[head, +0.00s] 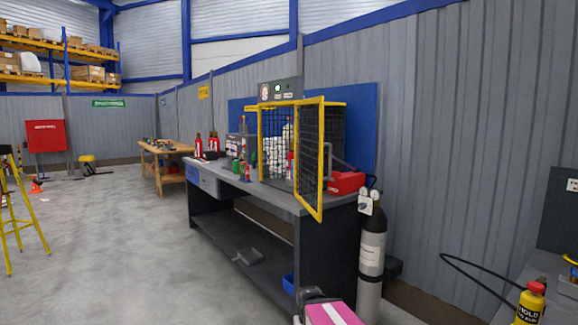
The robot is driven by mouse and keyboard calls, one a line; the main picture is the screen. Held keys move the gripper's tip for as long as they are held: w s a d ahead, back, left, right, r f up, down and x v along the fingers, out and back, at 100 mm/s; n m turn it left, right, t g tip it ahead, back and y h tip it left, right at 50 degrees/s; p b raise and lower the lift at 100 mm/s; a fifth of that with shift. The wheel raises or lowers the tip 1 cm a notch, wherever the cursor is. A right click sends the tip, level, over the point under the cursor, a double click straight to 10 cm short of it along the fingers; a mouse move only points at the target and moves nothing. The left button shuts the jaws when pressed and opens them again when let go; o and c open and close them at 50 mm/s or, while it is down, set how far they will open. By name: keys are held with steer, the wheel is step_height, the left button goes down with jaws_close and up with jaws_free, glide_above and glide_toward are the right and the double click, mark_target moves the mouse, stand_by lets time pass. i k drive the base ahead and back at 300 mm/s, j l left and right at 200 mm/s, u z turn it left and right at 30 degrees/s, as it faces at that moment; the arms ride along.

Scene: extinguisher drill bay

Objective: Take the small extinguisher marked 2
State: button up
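Two small red extinguishers stand side by side at the far end of the grey workbench (210,184): a left one (198,147) and a right one (213,145). A slim red item (290,165), perhaps another extinguisher, stands inside the yellow-framed mesh cage (322,160) on the bench. The cage door is swung open toward the front. Any number marks are too small to read, so I cannot tell which one is marked 2.
A tall black-and-grey cylinder (371,262) stands at the bench's near end. A red box (346,182) lies beside the cage. A yellow bottle (530,305) is at lower right. A yellow stepladder (15,215) stands at left. The floor left of the bench is mostly clear.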

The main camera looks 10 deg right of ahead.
mark_target(290, 160)
steer(key=i+u, duration=0.2)
steer(key=u, duration=0.25)
steer(key=i+u, duration=0.2)
steer(key=u, duration=0.2)
